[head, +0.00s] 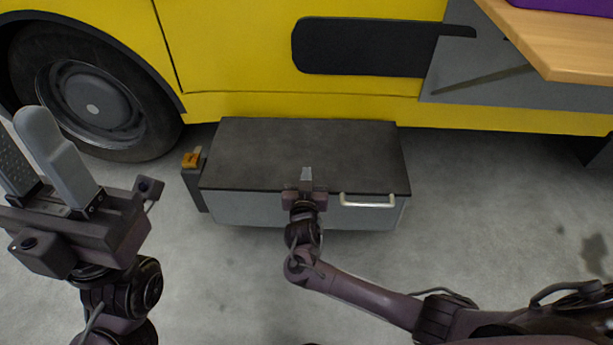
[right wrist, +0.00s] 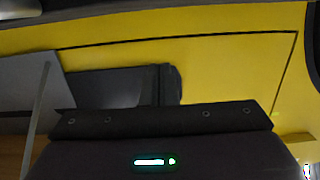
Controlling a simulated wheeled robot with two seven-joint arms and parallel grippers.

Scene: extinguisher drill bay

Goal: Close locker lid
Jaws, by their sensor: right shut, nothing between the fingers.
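The locker (head: 260,210) is a low grey box on the floor against the yellow vehicle. Its dark grey lid (head: 300,148) lies flat over the top and looks down; no gap shows at the front edge. A pale bar handle (head: 368,203) is on the front face at the right. My right gripper (head: 306,173) is shut and empty, over the lid's front edge near the middle; I cannot tell whether it touches. My left gripper (head: 22,138) is raised at the left, away from the locker, its fingers apart and empty. The right wrist view shows no fingers and no locker.
The yellow vehicle (head: 230,50) stands right behind the locker, with a wheel (head: 92,108) at the left. An orange-topped part (head: 192,158) sits at the locker's left side. A wooden top (head: 570,45) juts in at upper right. Floor in front is clear.

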